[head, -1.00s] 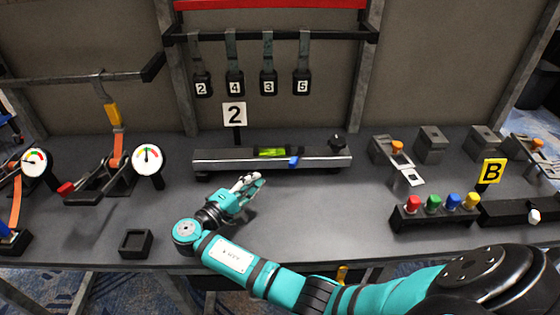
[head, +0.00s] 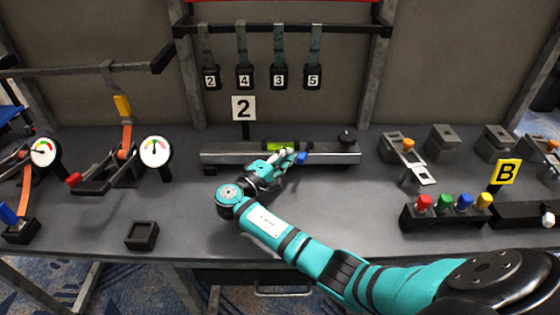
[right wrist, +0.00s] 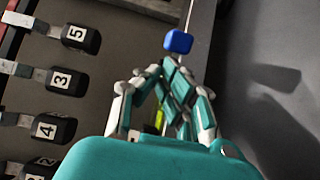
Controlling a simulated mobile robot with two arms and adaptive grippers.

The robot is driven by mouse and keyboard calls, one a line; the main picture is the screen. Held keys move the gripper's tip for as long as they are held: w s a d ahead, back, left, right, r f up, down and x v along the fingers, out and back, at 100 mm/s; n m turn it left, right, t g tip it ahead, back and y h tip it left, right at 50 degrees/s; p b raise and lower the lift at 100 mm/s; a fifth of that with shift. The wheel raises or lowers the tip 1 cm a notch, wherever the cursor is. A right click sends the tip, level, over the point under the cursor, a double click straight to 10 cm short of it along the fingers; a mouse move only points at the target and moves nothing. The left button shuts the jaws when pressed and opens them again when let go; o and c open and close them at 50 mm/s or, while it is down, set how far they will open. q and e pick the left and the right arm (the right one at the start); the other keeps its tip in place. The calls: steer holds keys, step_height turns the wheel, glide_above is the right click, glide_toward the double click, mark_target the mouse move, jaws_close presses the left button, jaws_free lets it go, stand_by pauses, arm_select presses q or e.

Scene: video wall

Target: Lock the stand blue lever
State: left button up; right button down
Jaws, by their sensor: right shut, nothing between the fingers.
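The stand (head: 220,158) is a long grey bar on the table with a green level vial (head: 280,147) on it. Its blue lever (head: 301,158) is at the bar's front, right of the vial. In the right wrist view the lever's blue knob (right wrist: 178,41) sits on a thin rod just beyond my fingertips. My right gripper (head: 289,156) is shut and empty, immediately left of the lever; its fingertips (right wrist: 160,72) meet in the wrist view. I cannot tell whether they touch the knob. My left gripper is not in view.
Coloured buttons (head: 444,203) are at right, clamps with gauges (head: 155,152) at left.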

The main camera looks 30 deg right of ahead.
steer(key=shift+s, duration=0.1)
stand_by(0.3)
steer(key=shift+s+n+t+p, duration=0.3)
steer(key=shift+t+p, duration=0.1)
steer(key=shift+p, duration=0.15)
